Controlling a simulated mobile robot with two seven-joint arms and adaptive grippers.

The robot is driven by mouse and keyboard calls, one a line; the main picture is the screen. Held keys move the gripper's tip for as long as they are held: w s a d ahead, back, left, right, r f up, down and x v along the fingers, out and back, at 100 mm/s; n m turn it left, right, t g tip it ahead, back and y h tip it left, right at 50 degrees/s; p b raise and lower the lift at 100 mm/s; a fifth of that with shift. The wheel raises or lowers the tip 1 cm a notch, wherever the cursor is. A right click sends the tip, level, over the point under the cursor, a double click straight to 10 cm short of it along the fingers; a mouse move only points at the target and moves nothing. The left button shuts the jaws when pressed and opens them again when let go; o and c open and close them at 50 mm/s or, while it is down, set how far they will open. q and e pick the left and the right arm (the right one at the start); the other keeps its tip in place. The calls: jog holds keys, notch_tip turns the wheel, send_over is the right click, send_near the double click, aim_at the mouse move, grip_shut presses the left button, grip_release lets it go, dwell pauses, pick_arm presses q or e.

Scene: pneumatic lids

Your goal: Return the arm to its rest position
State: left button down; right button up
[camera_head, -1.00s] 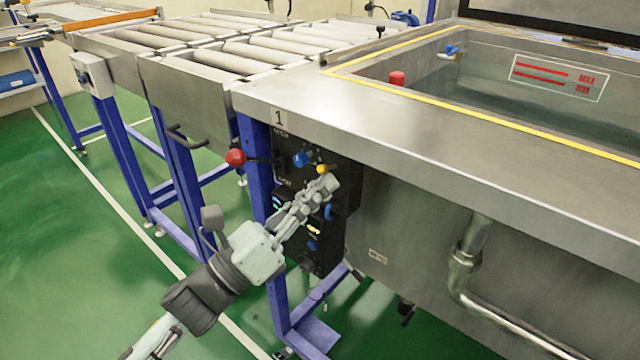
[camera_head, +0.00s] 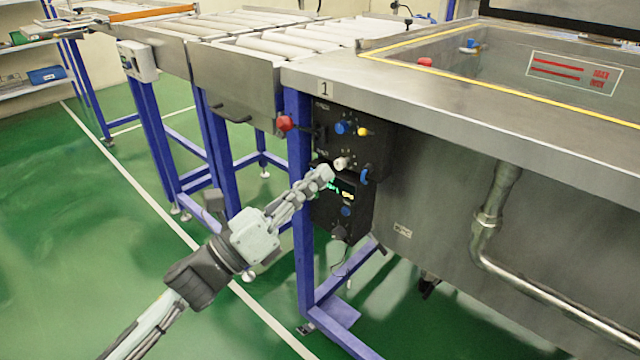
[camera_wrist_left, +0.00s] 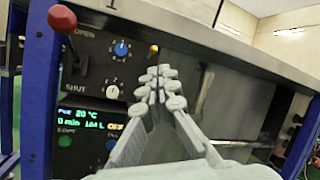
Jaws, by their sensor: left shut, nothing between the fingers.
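My left gripper (camera_head: 322,175) is shut and empty in front of the black control panel (camera_head: 325,217) of the steel tank. In the head view its fingertips overlap the panel near the lit display (camera_head: 348,188); I cannot tell whether they touch it. In the left wrist view the shut fingers (camera_wrist_left: 160,80) point towards the panel, beside the display (camera_wrist_left: 82,122). The panel carries a blue knob (camera_head: 345,128), a yellow button (camera_head: 363,132) and a lever with a red ball (camera_head: 284,123). My right gripper is not in view.
The steel tank (camera_head: 450,110) fills the right side, with a pipe (camera_head: 490,220) on its front. A roller conveyor (camera_head: 235,62) on blue legs stands at the back left. Green floor (camera_head: 110,270) lies open at the left. A blue post (camera_head: 299,200) stands behind the gripper.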

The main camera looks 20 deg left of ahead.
pick_arm(q)
jog(key=shift+s+a+f, duration=0.1)
jog(key=shift+s+a, duration=0.15)
jog(key=shift+s, duration=0.1)
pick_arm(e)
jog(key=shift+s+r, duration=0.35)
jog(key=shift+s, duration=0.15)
pick_arm(q)
jog(key=a+f+n+g+y, duration=0.2)
jog(key=a+f+n+y, duration=0.2)
jog(key=f+n, duration=0.3)
jog(key=a+f+n+g+y+p, duration=0.1)
jog(key=a+f+n+y, duration=0.2)
jog(key=f+n+y, duration=0.35)
jog(key=a+f+n+g+y, duration=0.2)
jog(key=a+f+n+y, duration=0.15)
jog(key=f+n, duration=0.45)
jog(key=s+d+f+n+g+p, duration=0.1)
jog(key=s+d+f+n+g, duration=0.1)
jog(key=s+f+n+g, duration=0.9)
jog(key=s+f+n, duration=0.3)
jog(key=s+f, duration=0.3)
jog(key=s, duration=0.2)
jog(key=shift+f+h, duration=0.35)
jog(key=shift+h, duration=0.05)
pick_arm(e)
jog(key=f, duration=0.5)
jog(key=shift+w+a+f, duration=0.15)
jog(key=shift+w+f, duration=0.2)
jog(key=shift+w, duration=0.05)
